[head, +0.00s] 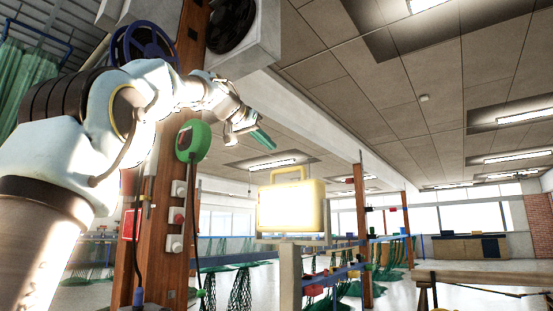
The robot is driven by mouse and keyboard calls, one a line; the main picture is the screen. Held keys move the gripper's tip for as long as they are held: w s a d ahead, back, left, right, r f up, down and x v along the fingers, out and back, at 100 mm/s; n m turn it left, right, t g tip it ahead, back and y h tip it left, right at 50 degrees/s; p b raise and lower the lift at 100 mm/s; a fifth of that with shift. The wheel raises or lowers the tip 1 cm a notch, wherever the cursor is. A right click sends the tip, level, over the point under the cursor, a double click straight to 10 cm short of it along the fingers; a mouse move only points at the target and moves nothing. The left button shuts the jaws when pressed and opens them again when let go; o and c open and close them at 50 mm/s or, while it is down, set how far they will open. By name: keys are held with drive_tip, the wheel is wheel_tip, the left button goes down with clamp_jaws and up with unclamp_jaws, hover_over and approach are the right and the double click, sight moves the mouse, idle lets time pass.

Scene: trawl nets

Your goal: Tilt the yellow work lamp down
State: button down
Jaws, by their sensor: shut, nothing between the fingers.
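The yellow work lamp (322,205) stands on a pale post (289,278) near the middle of the head view. Its bright lit face is towards me and looks about upright, with a yellow handle (289,175) on top. My gripper (270,146) is above and a little left of the lamp in the picture, with a gap between them. Its greenish fingers are shut with nothing visible between them. My arm reaches in from the left. How far the gripper is from the lamp in depth is hard to tell.
Green nets (240,290) hang behind. A wooden trestle (480,277) is at the lower right.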

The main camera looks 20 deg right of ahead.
drive_tip(key=p+x, duration=0.4)
drive_tip(key=x, duration=0.5)
drive_tip(key=shift+w+d+r, duration=0.1)
drive_tip(key=shift+d+r, duration=0.05)
drive_tip(key=shift+d, duration=0.05)
drive_tip(key=shift+s+a+f+b, duration=0.15)
drive_tip(key=shift+s+a+f, duration=0.1)
drive_tip(key=shift+a+f, duration=0.25)
drive_tip(key=shift+s+a+f+b, duration=0.15)
drive_tip(key=shift+s+a+f, duration=0.1)
drive_tip(key=shift+a+f, duration=0.4)
drive_tip(key=shift+s+a+f, duration=0.2)
drive_tip(key=shift+s+a, duration=0.05)
drive_tip(key=shift+a+f+b, duration=0.15)
drive_tip(key=shift+b, duration=0.5)
drive_tip(key=shift+s+f+b, duration=0.1)
drive_tip(key=shift+b, duration=0.35)
drive_tip(key=shift+a+h+b, duration=0.15)
drive_tip(key=shift+h+b, duration=0.15)
